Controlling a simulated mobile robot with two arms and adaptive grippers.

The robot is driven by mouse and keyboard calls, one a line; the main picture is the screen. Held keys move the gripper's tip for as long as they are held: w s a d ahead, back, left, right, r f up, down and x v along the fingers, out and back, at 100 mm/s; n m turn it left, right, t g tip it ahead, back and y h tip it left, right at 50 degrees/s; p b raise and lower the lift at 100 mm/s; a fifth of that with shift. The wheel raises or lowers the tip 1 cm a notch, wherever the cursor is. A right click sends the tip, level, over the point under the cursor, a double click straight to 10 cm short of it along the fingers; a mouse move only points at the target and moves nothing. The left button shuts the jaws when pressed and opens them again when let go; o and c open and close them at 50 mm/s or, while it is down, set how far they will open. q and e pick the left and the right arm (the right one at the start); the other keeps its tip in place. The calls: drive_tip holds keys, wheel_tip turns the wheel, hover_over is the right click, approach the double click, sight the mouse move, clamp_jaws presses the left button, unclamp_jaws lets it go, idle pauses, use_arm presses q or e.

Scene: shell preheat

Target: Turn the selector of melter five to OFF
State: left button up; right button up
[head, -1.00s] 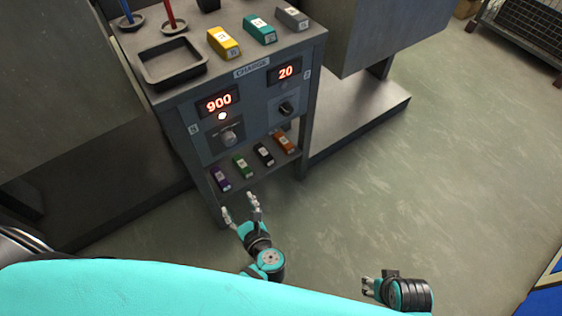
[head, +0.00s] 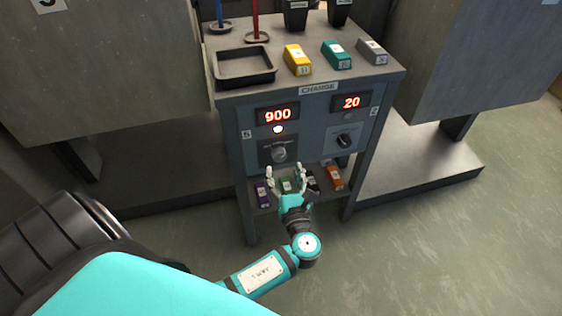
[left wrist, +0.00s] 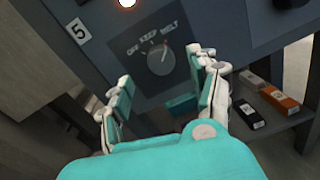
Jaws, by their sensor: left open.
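The melter five selector (head: 279,154) is a round grey knob on the left panel, under a lit 900 display (head: 278,115). The left wrist view shows the selector (left wrist: 160,58) with OFF, KEEP and MELT printed above it from left to right. Its pointer seems to lean toward MELT, but it is small. A plate with the number 5 (left wrist: 80,31) is at the panel's left. My left gripper (head: 285,172) is open and empty, just below and in front of the selector, its fingers apart on either side of it in the wrist view (left wrist: 167,68). My right gripper is out of view.
Melter two's display (head: 351,102) reads 20, with a dark knob (head: 344,140) beneath. A low shelf below holds purple (head: 262,194), orange (head: 334,177) and other blocks near my gripper. A tray (head: 244,66) and coloured blocks stand on top.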

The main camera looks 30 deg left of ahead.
sight(280, 158)
use_arm(q)
drive_tip(key=x, duration=0.5)
drive_tip(key=c, duration=1.1)
drive_tip(key=shift+b, duration=0.3)
drive_tip(key=shift+c, duration=0.2)
